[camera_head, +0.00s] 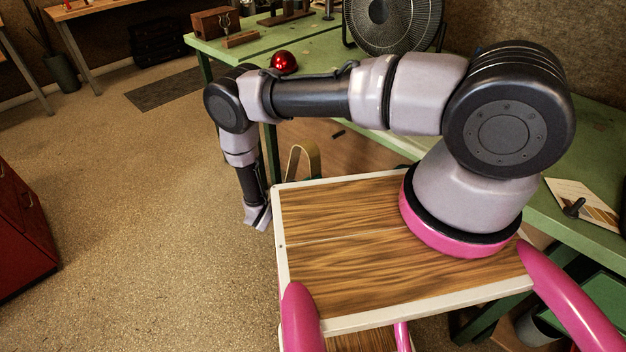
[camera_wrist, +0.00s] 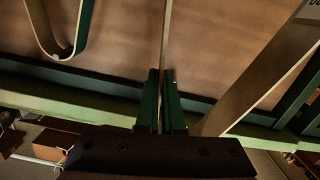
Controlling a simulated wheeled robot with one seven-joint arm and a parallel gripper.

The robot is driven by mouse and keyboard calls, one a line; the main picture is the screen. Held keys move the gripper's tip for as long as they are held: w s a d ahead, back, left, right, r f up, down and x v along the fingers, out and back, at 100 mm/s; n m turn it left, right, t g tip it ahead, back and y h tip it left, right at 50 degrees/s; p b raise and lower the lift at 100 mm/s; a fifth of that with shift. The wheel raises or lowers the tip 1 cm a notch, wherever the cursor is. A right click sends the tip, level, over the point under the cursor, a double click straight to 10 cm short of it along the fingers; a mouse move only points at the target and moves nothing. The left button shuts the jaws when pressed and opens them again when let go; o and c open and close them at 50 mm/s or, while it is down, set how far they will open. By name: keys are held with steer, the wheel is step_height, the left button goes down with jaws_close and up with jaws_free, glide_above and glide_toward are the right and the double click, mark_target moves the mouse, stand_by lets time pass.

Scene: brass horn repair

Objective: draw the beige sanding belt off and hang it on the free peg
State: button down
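A beige sanding belt (camera_head: 305,152) shows as an upright loop by the green bench's front. Its lower part is hidden behind my wooden deck. In the wrist view a thin beige strip (camera_wrist: 165,40), seen edge-on, runs between the two dark green fingers of my gripper (camera_wrist: 161,75). The fingers stand close together with the strip filling the narrow gap. A broad beige band (camera_wrist: 262,85) slants past on the right; I cannot tell whether it is the same belt. In the head view my gripper (camera_head: 257,217) points down, and its fingertips are unclear. The free peg is not identifiable.
Another hanging loop (camera_wrist: 62,50) is at the upper left of the wrist view. The green bench (camera_head: 400,146) carries a fan (camera_head: 392,20), a red ball (camera_head: 284,62) and a wooden box (camera_head: 214,22). A red cabinet (camera_head: 20,225) stands left. The floor between is clear.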

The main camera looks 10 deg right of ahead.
steer(key=shift+f+x, duration=0.25)
steer(key=shift+x, duration=2.5)
steer(key=shift+f+x, duration=0.3)
steer(key=shift+x, duration=2.4)
steer(key=shift+f+x, duration=0.25)
steer(key=shift+x, duration=2.5)
steer(key=shift+s+f, duration=0.1)
steer(key=shift+f, duration=0.4)
steer(key=c, duration=1)
jaws_free()
steer(key=shift+o, duration=0.2)
steer(key=v, duration=0.8)
